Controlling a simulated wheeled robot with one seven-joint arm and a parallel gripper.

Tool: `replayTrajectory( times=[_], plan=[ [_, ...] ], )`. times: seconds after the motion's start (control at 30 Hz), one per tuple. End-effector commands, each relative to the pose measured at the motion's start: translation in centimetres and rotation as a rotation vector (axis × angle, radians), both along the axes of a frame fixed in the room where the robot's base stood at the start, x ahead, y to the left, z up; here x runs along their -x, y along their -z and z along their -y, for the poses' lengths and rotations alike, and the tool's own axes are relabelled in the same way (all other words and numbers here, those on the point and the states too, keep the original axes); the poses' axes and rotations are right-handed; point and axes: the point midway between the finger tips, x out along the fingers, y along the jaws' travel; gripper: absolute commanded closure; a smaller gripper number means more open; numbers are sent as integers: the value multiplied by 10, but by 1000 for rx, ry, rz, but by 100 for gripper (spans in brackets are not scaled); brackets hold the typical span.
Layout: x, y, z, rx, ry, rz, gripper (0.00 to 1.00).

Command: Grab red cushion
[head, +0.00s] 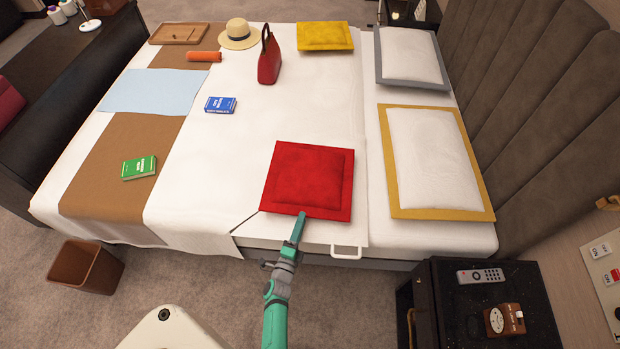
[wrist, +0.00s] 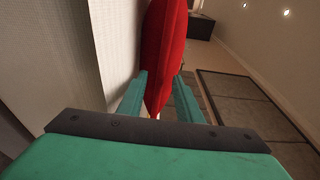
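The red cushion (head: 308,180) lies flat on the near side of the bed (head: 330,110), in the middle of the head view. My gripper (head: 304,216) is at its front edge, with one finger showing over the border. In the wrist view, the cushion (wrist: 162,45) appears edge-on and turned sideways. Its near edge is between the two fingers of my gripper (wrist: 160,88), one on each face. The fingers are spread, with gaps beside the thin near edge. Contact further along the fingers is hard to tell.
White pillows on yellow (head: 435,160) and grey (head: 410,55) cushions lie to the right. A dark nightstand (head: 490,310) stands front right, a brown bin (head: 86,267) front left.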

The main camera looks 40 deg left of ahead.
Motion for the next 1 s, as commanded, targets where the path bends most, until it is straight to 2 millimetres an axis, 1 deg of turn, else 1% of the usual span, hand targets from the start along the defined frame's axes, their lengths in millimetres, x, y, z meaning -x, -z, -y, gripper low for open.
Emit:
replayTrajectory(
  times=[0.03,0.2,0.33,0.53,0.57,0.6,0.67,0.7,1.0],
  plan=[
    [-10,-2,-1,-1,1,3,68],
    [-25,-2,-8,-2,-1,2,68],
    [-29,-1,-9,-1,0,-1,68],
    [-29,-1,-10,-1,0,-1,68],
    [-29,-1,-10,-1,0,-1,73],
    [-29,-1,-10,-1,0,0,82],
    [-29,-1,-10,-1,0,0,97],
    [-29,-1,-10,-1,0,0,100],
    [-29,-2,-10,-1,0,1,100]
  ],
)
